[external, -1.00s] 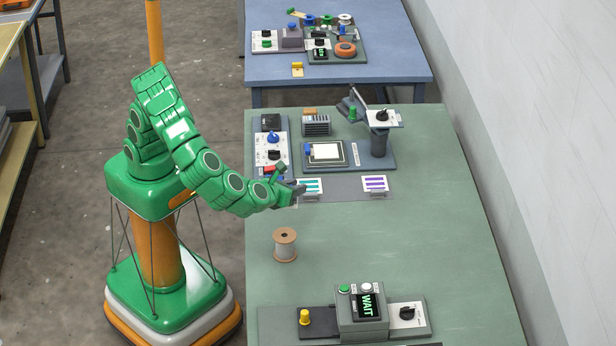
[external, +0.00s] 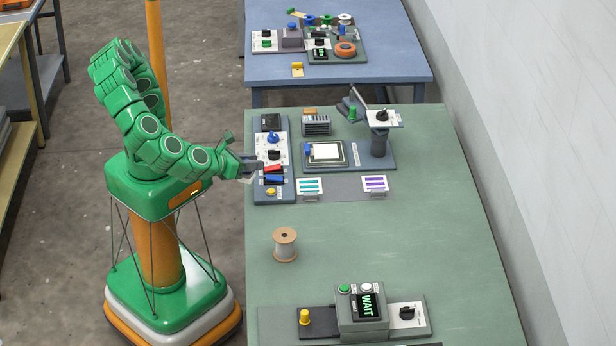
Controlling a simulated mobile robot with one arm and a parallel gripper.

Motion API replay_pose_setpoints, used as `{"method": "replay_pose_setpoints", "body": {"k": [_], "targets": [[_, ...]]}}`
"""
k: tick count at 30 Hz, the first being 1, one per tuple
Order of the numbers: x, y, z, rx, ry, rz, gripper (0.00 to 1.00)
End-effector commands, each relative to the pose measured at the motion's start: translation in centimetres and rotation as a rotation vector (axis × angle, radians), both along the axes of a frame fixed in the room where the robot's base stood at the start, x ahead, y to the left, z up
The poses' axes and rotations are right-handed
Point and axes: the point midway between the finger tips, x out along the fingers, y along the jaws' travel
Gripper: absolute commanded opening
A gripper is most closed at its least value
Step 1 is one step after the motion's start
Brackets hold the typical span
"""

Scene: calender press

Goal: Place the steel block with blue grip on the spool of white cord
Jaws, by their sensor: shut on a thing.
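The spool of white cord (external: 285,246) stands upright on the green table, with brown flanges. A small blue piece (external: 308,148) stands at the left edge of the flat plate with a white sheet; it may be the blue grip, but its steel part cannot be made out. My gripper (external: 257,168) is at the left edge of the control panel, well above the spool in the picture. Its fingertips meet the left end of a red handle (external: 273,169) and seem shut on it, though the contact is small and partly hidden.
The control panel (external: 284,192) also carries a blue handle, knobs and a yellow button. Two striped cards (external: 309,186) (external: 375,184) stand in front of the press. A box with a WAIT display (external: 362,318) sits at the near end. The table around and right of the spool is clear.

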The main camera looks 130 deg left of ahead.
Motion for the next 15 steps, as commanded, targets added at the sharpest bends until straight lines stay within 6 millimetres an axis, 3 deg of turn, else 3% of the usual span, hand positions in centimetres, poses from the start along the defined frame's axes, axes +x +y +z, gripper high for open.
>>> {"method": "replay_pose_setpoints", "body": {"k": [5, 15], "targets": [[0.1, 0.0, 0.0, 0.000, 0.000, -0.006, 0.00], [4.2, 0.1, -2.0, 0.000, 0.001, -0.005, 0.00]]}}
